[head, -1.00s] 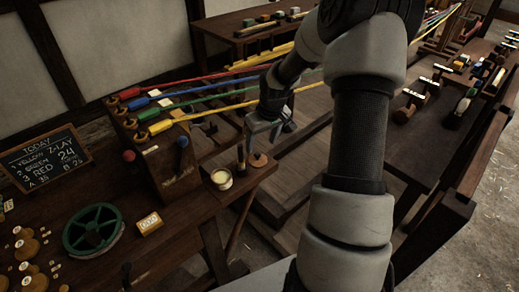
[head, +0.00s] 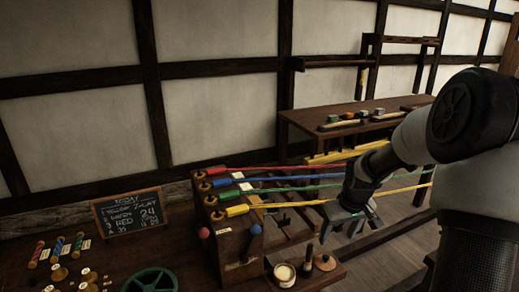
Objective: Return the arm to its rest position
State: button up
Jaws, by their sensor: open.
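My gripper (head: 358,222) hangs at the end of my bent arm, right of centre in the head view. Its fingers point down and are spread apart, with nothing seen between them. It is in front of the stretched coloured strands, to the right of the wooden strand stand (head: 237,240). Red, blue, green and yellow strands run right from the stand; the yellow strand (head: 285,204) passes behind my gripper. My arm fills the right edge of the view.
A bench holds a green wheel (head: 151,281), a cream pot (head: 285,273) and a chalkboard (head: 128,213). Several spools lie at the left. A back table (head: 300,120) carries small blocks. A timbered wall (head: 215,110) closes the far side.

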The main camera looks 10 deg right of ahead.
jog(key=s+a+r+m+t+h+p, duration=0.1)
jog(key=s+a+r, duration=0.15)
jog(key=r, duration=0.55)
jog(key=s+a+r+h+p, duration=0.1)
jog(key=s+r, duration=0.3)
jog(key=r, duration=0.5)
jog(key=s+a+r+m+t+h+p, duration=0.1)
jog(key=s+a+r, duration=0.15)
jog(key=r, duration=0.55)
jog(key=s+a+r+y+p, duration=0.1)
jog(key=s+a, duration=0.3)
jog(key=s, duration=0.4)
jog(key=s+a+r+y+p, duration=0.2)
jog(key=s+a, duration=0.3)
jog(key=s, duration=0.4)
jog(key=shift+a+n+t+p, duration=0.2)
jog(key=shift+n+t+p, duration=0.15)
jog(key=shift+p, duration=0.5)
